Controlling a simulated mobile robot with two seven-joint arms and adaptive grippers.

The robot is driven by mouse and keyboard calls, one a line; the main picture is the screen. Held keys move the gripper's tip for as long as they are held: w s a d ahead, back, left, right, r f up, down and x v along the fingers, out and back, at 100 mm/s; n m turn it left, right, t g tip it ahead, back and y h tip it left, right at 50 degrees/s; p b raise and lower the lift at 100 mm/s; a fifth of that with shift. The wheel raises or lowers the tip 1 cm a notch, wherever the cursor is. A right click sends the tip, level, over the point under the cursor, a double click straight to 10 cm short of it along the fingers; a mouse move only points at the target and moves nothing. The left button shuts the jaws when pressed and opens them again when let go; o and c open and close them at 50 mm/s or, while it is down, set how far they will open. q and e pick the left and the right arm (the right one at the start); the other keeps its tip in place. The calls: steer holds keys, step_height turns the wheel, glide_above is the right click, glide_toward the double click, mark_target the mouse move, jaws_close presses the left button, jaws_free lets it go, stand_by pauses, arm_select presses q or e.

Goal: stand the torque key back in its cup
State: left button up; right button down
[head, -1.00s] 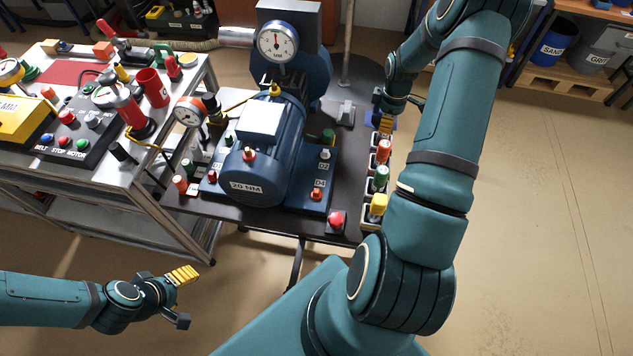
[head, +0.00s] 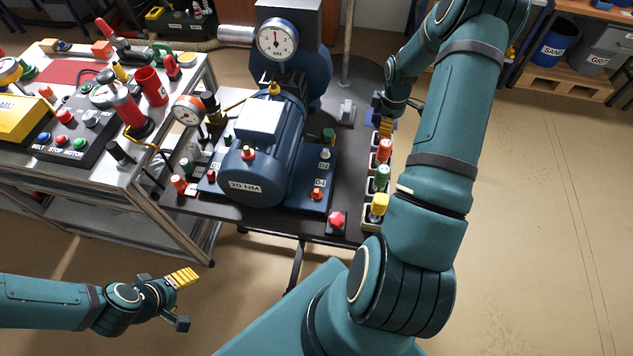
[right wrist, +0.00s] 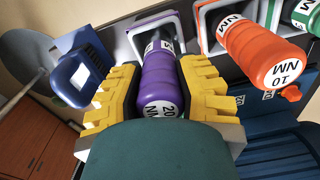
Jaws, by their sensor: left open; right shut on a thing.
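The purple torque key (right wrist: 161,78), marked 20 NM, is between the yellow jaws of my right gripper (right wrist: 160,92). Its far end is at the mouth of a pale square-rimmed cup (right wrist: 138,38); how deep it sits is hidden. In the head view my right gripper (head: 386,125) is small, at the far end of the row of cups, and the purple key cannot be made out. My left gripper (head: 184,299) is open and empty, low at the left, away from the tables.
An orange 10 NM key (right wrist: 262,55) stands in the neighbouring cup, with a green key (right wrist: 305,14) beyond. A blue piece (right wrist: 75,78) is close on the other side. A yellow-topped key (head: 379,204) and a red button (head: 336,219) are near the table's front. The blue pump (head: 262,160) fills the table's middle.

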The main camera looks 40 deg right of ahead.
steer(key=shift+f, duration=0.4)
steer(key=c, duration=0.7)
jaws_free()
steer(key=shift+o, duration=0.2)
steer(key=shift+r, duration=0.1)
step_height(320, 180, up, 12)
steer(key=shift+f, duration=0.1)
